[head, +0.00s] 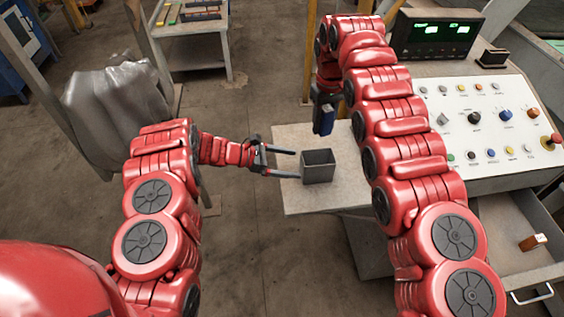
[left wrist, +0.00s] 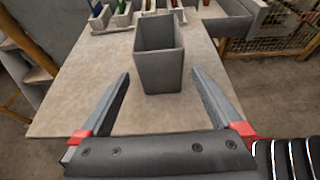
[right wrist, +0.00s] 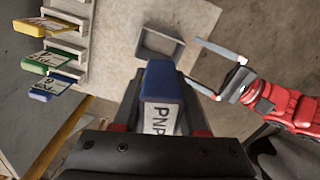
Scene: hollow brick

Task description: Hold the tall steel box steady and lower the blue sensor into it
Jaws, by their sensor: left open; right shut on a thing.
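The tall steel box (head: 318,170) is a grey, open-topped, empty-looking box standing upright on the small table. It also shows in the left wrist view (left wrist: 159,66) and from above in the right wrist view (right wrist: 157,47). My left gripper (head: 298,164) is open just left of the box, its fingers pointing at it. In the left wrist view the box stands just beyond the fingertips, apparently untouched. My right gripper (head: 325,98) is shut on the blue sensor (head: 323,121), which hangs above and behind the box. The sensor's white PNP label (right wrist: 160,118) shows in the right wrist view.
The pale table top (head: 300,200) is clear around the box's front. A rack with yellow, green and blue labelled pieces (right wrist: 48,60) stands along one table edge. A control panel (head: 490,125) with knobs and a display (head: 436,33) is at the right. A grey covered thing (head: 115,100) stands left.

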